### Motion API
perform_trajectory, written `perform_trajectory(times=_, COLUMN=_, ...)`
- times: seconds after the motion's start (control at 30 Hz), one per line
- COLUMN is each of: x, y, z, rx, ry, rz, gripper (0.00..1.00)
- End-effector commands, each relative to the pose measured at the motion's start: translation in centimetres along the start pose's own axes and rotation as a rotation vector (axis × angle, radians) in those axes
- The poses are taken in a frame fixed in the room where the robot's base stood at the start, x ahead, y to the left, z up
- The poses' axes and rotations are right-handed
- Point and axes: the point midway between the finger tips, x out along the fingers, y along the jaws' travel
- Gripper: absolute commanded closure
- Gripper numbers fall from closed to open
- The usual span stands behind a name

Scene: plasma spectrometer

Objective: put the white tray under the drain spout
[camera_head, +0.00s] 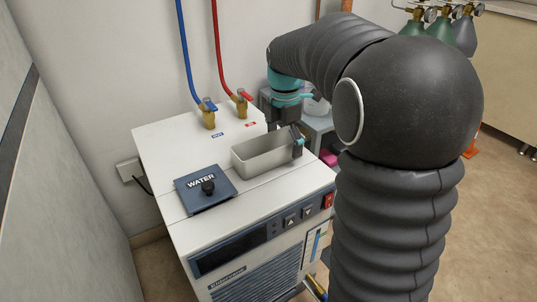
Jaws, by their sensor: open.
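A whitish rectangular open tray (258,163) sits upright on top of a white chiller unit. It looks empty. My gripper (298,143) is at the tray's right end, with its dark, teal-marked fingers at that end wall. The jaws are open; I cannot tell whether they touch the wall. My dark arm hides much of the right side. I cannot make out the drain spout for sure; the chiller's lower front is cut off by the picture's edge.
The chiller (160,150) carries a blue WATER lid (206,188) left of the tray. Brass valves with a blue hose (186,60) and a red hose (221,60) stand behind it. Gas cylinders (440,28) stand at the back right. Open floor (500,220) lies right.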

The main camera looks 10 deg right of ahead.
Motion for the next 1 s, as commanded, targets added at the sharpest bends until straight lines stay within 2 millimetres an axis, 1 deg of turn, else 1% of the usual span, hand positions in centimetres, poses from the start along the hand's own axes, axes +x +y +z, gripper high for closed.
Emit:
perform_trajectory(times=0.1, x=0.0, y=0.0, z=0.0, rx=0.0, ry=0.0, rz=0.0, gripper=0.0)
perform_trajectory(times=0.17, x=0.0, y=0.0, z=0.0, rx=0.0, ry=0.0, rz=0.0, gripper=0.15)
perform_trajectory(times=0.2, x=0.0, y=0.0, z=0.0, rx=0.0, ry=0.0, rz=0.0, gripper=0.25)
perform_trajectory(times=0.27, x=0.0, y=0.0, z=0.0, rx=0.0, ry=0.0, rz=0.0, gripper=0.4)
perform_trajectory(times=0.3, x=0.0, y=0.0, z=0.0, rx=0.0, ry=0.0, rz=-0.001, gripper=0.5)
perform_trajectory(times=0.37, x=0.0, y=0.0, z=0.0, rx=0.0, ry=0.0, rz=-0.001, gripper=0.65)
perform_trajectory(times=0.43, x=0.0, y=0.0, z=0.0, rx=0.0, ry=0.0, rz=-0.001, gripper=0.66)
perform_trajectory(times=0.47, x=0.0, y=0.0, z=0.0, rx=0.0, ry=0.0, rz=-0.001, gripper=0.72)
perform_trajectory(times=0.77, x=-0.3, y=0.0, z=0.0, rx=0.0, ry=0.0, rz=-0.001, gripper=0.72)
perform_trajectory(times=0.87, x=-1.2, y=0.0, z=0.0, rx=0.0, ry=0.0, rz=0.001, gripper=0.72)
perform_trajectory(times=0.97, x=-2.6, y=-0.1, z=0.0, rx=0.0, ry=-0.001, rz=0.001, gripper=0.72)
perform_trajectory(times=1.0, x=-3.4, y=0.0, z=0.0, rx=0.0, ry=-0.001, rz=0.003, gripper=0.72)
